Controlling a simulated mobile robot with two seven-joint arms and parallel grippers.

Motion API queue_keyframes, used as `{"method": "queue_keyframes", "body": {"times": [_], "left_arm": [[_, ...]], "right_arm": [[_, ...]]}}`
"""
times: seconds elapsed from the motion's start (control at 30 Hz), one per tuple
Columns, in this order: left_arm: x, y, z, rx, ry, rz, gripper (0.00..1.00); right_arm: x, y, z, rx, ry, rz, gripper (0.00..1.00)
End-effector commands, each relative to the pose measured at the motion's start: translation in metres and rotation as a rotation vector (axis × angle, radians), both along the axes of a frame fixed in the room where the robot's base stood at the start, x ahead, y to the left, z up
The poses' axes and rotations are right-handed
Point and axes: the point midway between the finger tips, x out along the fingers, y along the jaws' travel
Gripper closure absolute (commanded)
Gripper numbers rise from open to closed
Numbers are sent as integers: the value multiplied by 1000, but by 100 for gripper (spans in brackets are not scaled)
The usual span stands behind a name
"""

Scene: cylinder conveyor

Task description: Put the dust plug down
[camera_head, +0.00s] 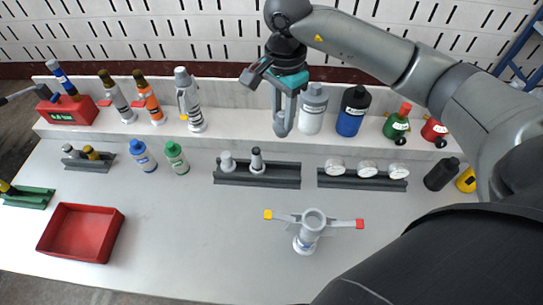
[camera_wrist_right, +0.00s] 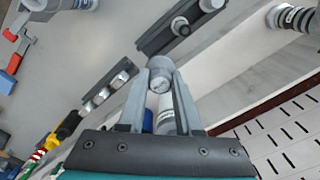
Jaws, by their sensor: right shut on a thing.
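My right gripper (camera_head: 284,128) points down over the back ledge, in front of a grey-capped bottle. In the right wrist view its fingertips (camera_wrist_right: 160,68) are shut on a short grey round piece, taken as the dust plug (camera_wrist_right: 160,80). In the head view the plug is hard to tell from the grey fingers. It is held in the air, clear of the table. A dark rack (camera_head: 230,181) below and left holds two upright grey fittings (camera_head: 228,162); its right end is bare. My left gripper is not in view.
A grey valve fitting (camera_head: 313,222) with yellow and red ends stands front centre. Several bottles line the ledge (camera_head: 232,137). A red tray (camera_head: 114,220) is at left; the table between is clear.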

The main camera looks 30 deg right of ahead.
Motion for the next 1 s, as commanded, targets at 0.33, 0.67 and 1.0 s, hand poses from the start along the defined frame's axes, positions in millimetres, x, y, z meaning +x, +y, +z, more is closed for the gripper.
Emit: {"method": "queue_keyframes", "body": {"times": [0.33,0.67,1.0], "left_arm": [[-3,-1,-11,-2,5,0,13],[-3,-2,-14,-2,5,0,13],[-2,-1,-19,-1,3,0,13]], "right_arm": [[-1,1,-89,1,3,1,100],[0,1,-118,1,2,3,100],[0,0,-148,0,-1,4,100]]}}
